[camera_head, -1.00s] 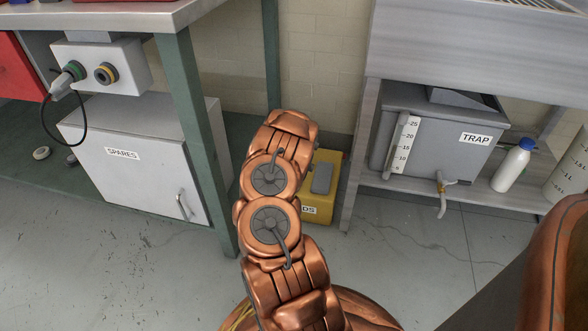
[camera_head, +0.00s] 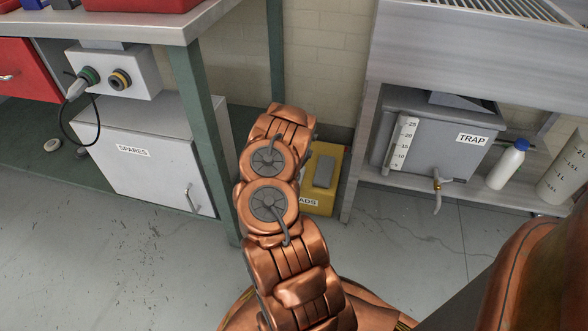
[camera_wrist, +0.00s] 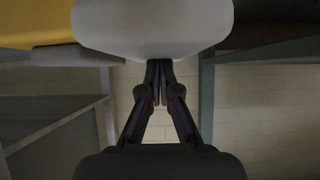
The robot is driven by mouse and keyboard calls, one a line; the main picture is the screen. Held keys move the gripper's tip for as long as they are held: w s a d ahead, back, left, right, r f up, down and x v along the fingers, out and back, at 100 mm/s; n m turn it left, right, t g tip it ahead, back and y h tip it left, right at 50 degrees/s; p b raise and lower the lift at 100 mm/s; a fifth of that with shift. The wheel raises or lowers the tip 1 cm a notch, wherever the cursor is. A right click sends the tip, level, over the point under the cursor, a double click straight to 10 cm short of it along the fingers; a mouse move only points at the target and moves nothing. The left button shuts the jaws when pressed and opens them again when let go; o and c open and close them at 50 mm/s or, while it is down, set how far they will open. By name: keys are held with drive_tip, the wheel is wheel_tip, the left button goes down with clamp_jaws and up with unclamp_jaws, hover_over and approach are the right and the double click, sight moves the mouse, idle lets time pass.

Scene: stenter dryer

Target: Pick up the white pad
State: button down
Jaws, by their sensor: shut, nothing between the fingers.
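In the wrist view, a large pale grey-white rounded thing (camera_wrist: 152,30) fills the top centre. It may be the white pad, but I cannot tell for sure. My gripper (camera_wrist: 158,75) is shut and empty, its fingertips at the lower edge of this pale thing; I cannot tell if they touch. In the head view a yellow box (camera_head: 318,203), its label partly hidden and ending in "ADS", stands on the floor behind my arm, with a grey block (camera_head: 324,172) on it. My gripper is hidden behind my arm there.
A grey SPARES cabinet (camera_head: 150,165) and green bench leg (camera_head: 200,130) stand left of the yellow box. The grey TRAP tank (camera_head: 430,145), its tap and a white bottle (camera_head: 507,165) sit on a low shelf to the right. Open floor lies in front.

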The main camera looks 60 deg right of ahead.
drive_tip(key=shift+s+a+f, duration=0.3)
drive_tip(key=shift+a+f, duration=0.3)
drive_tip(key=shift+f, duration=0.1)
drive_tip(key=shift+w+d+r+p, duration=0.1)
drive_tip(key=shift+d+r+p, duration=0.1)
drive_tip(key=shift+r+p, duration=0.75)
drive_tip(key=shift+r, duration=0.1)
